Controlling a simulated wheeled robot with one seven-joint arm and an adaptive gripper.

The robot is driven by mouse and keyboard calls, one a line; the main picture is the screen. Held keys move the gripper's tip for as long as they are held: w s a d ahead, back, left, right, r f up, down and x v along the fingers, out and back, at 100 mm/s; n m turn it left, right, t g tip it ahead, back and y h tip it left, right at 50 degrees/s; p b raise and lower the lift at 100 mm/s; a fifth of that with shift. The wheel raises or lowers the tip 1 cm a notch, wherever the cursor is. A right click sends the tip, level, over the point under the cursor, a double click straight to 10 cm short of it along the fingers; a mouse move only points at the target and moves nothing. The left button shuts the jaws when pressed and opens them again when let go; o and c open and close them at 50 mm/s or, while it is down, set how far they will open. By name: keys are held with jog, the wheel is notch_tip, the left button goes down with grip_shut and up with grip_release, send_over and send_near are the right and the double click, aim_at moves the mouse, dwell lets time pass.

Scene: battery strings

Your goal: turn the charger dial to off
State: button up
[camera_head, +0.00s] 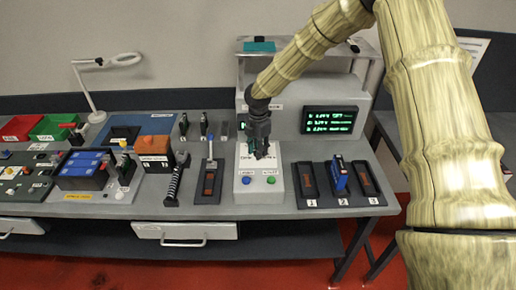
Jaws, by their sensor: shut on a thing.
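The charger panel (262,199) is a white box with a sloped face in the middle of the bench, with a blue and a green button low on it. My gripper (261,153) reaches down onto the upper part of this face and is shut on the charger dial. The dial itself is hidden behind the fingers, so its setting cannot be read. Labels beside the dial are partly covered and too small to read.
A screen with green text (330,119) stands behind on the right. Numbered slots (311,187) sit right of the panel, the middle one holding a blue item (339,175). A slot with an upright lever (209,177) is close on the left. A blue battery (84,170) lies farther left.

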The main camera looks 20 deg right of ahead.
jog(key=shift+w+r+n, duration=0.1)
jog(key=shift+n, duration=0.4)
jog(key=o, duration=1.1)
jog(key=shift+c, duration=0.2)
notch_tip(320, 180, up, 12)
